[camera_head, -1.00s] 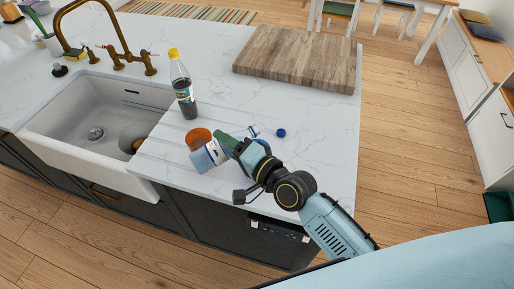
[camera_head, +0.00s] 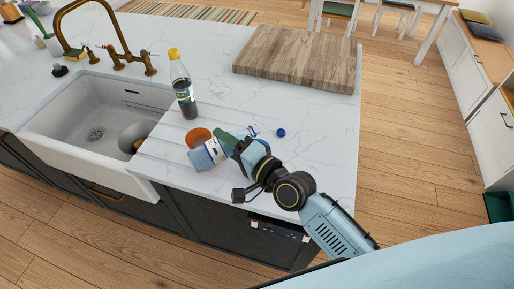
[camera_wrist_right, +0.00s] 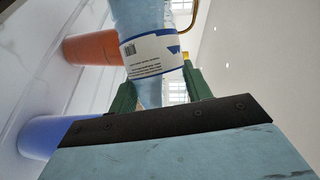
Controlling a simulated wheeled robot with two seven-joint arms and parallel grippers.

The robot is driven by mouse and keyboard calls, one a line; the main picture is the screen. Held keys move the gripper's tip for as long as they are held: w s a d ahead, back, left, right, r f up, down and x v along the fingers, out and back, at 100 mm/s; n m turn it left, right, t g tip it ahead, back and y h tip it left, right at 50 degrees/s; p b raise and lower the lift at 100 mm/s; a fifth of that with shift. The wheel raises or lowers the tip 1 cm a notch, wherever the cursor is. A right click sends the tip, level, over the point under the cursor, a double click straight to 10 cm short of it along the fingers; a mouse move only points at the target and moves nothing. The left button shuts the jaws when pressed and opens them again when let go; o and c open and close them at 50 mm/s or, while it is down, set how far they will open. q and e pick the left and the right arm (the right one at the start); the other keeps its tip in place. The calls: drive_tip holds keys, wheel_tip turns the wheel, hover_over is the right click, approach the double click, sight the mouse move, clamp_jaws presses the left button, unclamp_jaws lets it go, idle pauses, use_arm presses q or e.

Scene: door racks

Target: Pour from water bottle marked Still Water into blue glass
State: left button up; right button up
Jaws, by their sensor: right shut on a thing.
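My right gripper (camera_head: 232,142) is shut on a pale blue water bottle (camera_head: 207,155) above the counter. The bottle is tipped onto its side, its broad end to the left and its narrowing end to the right. In the right wrist view its white-and-blue label (camera_wrist_right: 150,52) sits between the green fingers; I cannot read its wording. The blue glass (camera_wrist_right: 55,135) stands upright on the counter in that view. In the head view it is mostly hidden behind my gripper. The bottle's mouth is hidden, so I cannot tell whether water flows. My left gripper is not in view.
An orange cup (camera_head: 197,136) stands just behind the bottle. A dark drink bottle with a yellow cap (camera_head: 183,88) stands farther back. A blue cap (camera_head: 281,132) lies on the counter. A wooden board (camera_head: 298,60) lies at the back right; the sink (camera_head: 60,125) is left.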

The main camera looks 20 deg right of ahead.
drive_tip(key=shift+a+r, duration=0.2)
drive_tip(key=shift+a, duration=0.05)
idle(0.4)
drive_tip(key=shift+d, duration=0.15)
drive_tip(key=shift+f+m, duration=0.1)
drive_tip(key=shift+m, duration=0.2)
drive_tip(key=shift+f+b, duration=0.15)
drive_tip(key=shift+b, duration=0.2)
idle(0.4)
drive_tip(key=shift+f, duration=0.1)
drive_tip(key=shift+f, duration=0.1)
